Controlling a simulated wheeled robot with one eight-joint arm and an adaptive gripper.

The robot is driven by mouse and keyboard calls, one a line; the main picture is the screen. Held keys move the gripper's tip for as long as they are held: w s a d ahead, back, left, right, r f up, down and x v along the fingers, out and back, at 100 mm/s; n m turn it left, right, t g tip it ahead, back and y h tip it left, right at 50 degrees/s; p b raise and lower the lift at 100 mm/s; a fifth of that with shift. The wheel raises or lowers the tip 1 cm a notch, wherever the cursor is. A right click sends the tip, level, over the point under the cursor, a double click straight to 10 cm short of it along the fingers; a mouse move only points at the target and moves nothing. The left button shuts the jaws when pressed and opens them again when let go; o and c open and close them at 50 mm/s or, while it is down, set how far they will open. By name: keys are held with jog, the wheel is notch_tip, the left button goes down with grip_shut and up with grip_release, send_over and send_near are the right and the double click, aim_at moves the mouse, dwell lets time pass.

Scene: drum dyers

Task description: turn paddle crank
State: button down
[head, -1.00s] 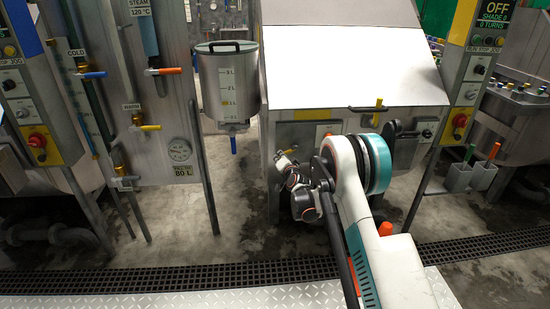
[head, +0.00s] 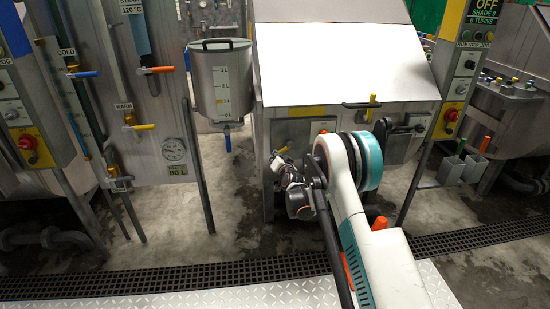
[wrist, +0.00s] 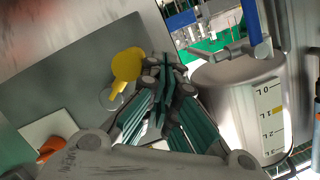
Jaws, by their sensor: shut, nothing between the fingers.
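The steel dyeing machine (head: 345,78) stands ahead with a sloping white lid. A dark crank-like arm (head: 408,129) shows on its front right, partly hidden behind my arm; I cannot tell surely that it is the paddle crank. My gripper (head: 279,161) is at the machine's front left, small and partly hidden by my wrist. In the wrist view my gripper (wrist: 166,88) is shut and empty, its green-padded fingers together. A yellow round-ended handle (wrist: 125,66) shows just beside the fingertips, against a grey panel; whether they touch it I cannot tell.
A measuring tank (head: 222,85) with a blue tap hangs left of the machine. The left valve panel (head: 152,100) has coloured levers. A control post (head: 457,75) and grey holders (head: 451,171) stand right. A floor grating (head: 150,284) runs in front.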

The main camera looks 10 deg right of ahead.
jog(key=shift+d+f+n, duration=0.1)
jog(key=shift+f+n, duration=0.4)
jog(key=shift+n, duration=0.2)
dwell(1.2)
jog(key=shift+r, duration=0.1)
dwell(0.3)
